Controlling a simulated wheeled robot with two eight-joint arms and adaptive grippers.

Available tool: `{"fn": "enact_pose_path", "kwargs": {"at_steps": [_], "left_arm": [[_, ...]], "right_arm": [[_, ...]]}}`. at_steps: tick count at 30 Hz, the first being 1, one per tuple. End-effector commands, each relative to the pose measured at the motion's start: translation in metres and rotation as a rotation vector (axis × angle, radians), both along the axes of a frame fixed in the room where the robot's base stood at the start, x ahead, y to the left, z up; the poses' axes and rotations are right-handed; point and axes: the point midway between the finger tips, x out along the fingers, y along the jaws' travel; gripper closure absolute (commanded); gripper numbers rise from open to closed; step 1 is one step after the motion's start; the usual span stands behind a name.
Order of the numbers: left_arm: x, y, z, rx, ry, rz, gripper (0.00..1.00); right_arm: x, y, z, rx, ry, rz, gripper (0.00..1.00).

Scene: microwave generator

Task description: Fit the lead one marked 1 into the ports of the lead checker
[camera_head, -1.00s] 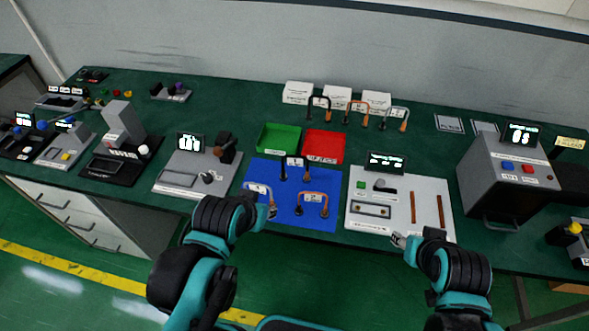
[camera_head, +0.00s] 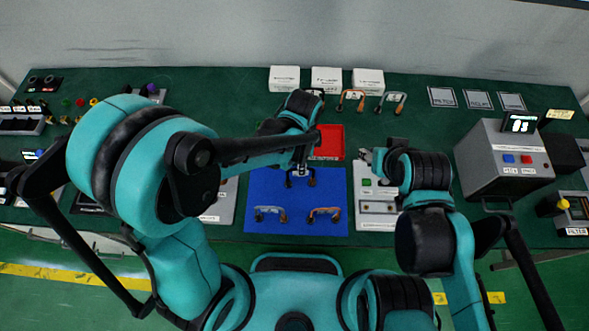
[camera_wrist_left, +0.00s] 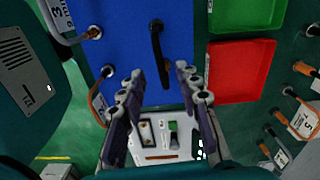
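My left gripper (camera_head: 300,168) points down over the far part of the blue mat (camera_head: 255,190). In the left wrist view its two fingers (camera_wrist_left: 159,72) are apart, with a dark arched lead (camera_wrist_left: 157,45) between them in the picture. That lead (camera_head: 301,182) stands on the mat; its mark is not readable now. Two other leads, one on the left (camera_head: 270,210) and one on the right (camera_head: 325,210), stand nearer the front edge. The lead checker, seemingly the white panel (camera_head: 375,222), is right of the mat, partly hidden by my right arm. My right gripper (camera_head: 366,155) is above its far side.
A red tray (camera_head: 330,140) is behind the mat; the green tray (camera_wrist_left: 240,14) shows in the left wrist view. More leads (camera_head: 352,98) stand before white boxes (camera_head: 326,80). A grey box device (camera_head: 500,160) is at right. My left arm hides much of the left bench.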

Motion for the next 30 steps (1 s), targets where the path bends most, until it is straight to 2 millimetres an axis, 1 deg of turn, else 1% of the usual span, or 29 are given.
{"fn": "enact_pose_path", "kwargs": {"at_steps": [1, 8, 12, 15, 18, 23, 24, 26, 27, 28, 30], "left_arm": [[0.000, 0.000, -0.008, 0.000, 0.001, -0.001, 0.67], [0.002, 0.001, -0.037, -0.001, -0.001, 0.003, 0.67], [0.004, 0.001, -0.059, -0.001, -0.001, 0.003, 0.67], [0.004, 0.001, -0.069, -0.001, -0.001, 0.003, 0.67], [0.003, 0.001, -0.073, -0.001, -0.002, 0.004, 0.67], [0.003, 0.001, -0.072, -0.001, -0.002, 0.004, 0.67], [0.003, 0.001, -0.072, -0.001, -0.002, 0.004, 0.70], [0.003, 0.001, -0.072, -0.001, -0.002, 0.004, 0.85], [0.003, 0.001, -0.072, -0.001, -0.002, 0.004, 0.96], [0.003, 0.001, -0.072, -0.001, -0.002, 0.004, 1.00], [0.003, 0.001, -0.072, -0.001, -0.002, 0.004, 1.00]], "right_arm": [[0.000, 0.000, -0.003, 0.000, 0.000, 0.000, 0.54], [0.000, 0.000, -0.012, 0.000, 0.000, 0.000, 0.54], [0.000, 0.000, -0.018, 0.000, 0.000, 0.000, 0.54], [0.000, 0.000, -0.020, 0.000, 0.000, 0.000, 0.54], [0.000, 0.000, -0.020, 0.000, 0.000, 0.000, 0.54], [0.000, 0.000, -0.019, 0.000, 0.000, 0.000, 0.54], [0.000, 0.000, -0.019, 0.000, 0.000, 0.000, 0.54], [0.000, 0.000, -0.019, 0.000, 0.000, 0.000, 0.54], [0.000, 0.000, -0.019, 0.000, 0.000, 0.000, 0.54], [0.000, 0.000, -0.019, 0.000, 0.000, 0.000, 0.54], [0.000, 0.000, -0.019, 0.000, 0.000, 0.000, 0.54]]}}
